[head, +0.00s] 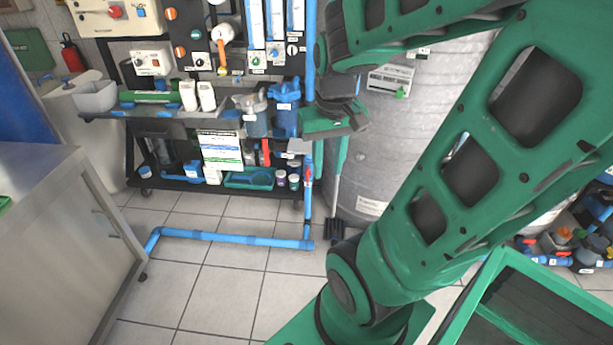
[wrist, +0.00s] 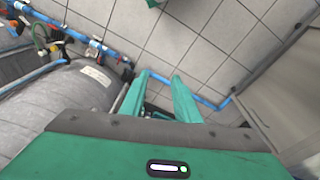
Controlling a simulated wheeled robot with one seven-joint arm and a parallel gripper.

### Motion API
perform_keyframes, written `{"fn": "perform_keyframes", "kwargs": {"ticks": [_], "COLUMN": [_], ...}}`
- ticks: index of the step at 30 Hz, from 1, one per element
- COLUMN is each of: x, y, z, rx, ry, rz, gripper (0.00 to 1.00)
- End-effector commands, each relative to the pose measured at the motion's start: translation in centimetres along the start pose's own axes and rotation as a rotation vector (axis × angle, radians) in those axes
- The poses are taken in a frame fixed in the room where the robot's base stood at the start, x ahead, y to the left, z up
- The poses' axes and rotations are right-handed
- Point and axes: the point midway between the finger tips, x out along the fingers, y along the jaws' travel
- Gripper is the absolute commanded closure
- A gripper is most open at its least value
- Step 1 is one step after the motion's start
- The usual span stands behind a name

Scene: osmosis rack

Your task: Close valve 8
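I cannot read a number 8 on any valve, so I cannot tell which one is valve 8. A small red-handled valve (head: 308,173) sits on the upright blue pipe at the right edge of the rack in the head view. My gripper (head: 325,150) is in front of the rack and the grey tank, close to that pipe and pointing down. In the wrist view its two green fingers (wrist: 157,84) are apart with nothing held between them. Blue pipe and tiled floor show beyond the fingertips. The gripper and arm hide part of the pipe and tank.
The rack (head: 170,113) carries filters, knobs and gauges. A large grey tank (head: 385,150) stands right of it, with a broom (head: 336,228) in front. A low blue pipe (head: 230,239) crosses the floor.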

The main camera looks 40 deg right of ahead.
Motion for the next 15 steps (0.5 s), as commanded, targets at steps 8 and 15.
{"fn": "perform_keyframes", "kwargs": {"ticks": [8,15], "x": [4.2,9.1], "y": [-1.9,-4.2], "z": [-13.5,-24.1], "rx": [-0.131,-0.231], "ry": [0.199,0.376], "rz": [0.020,0.006], "gripper": [0.71,0.71]}}
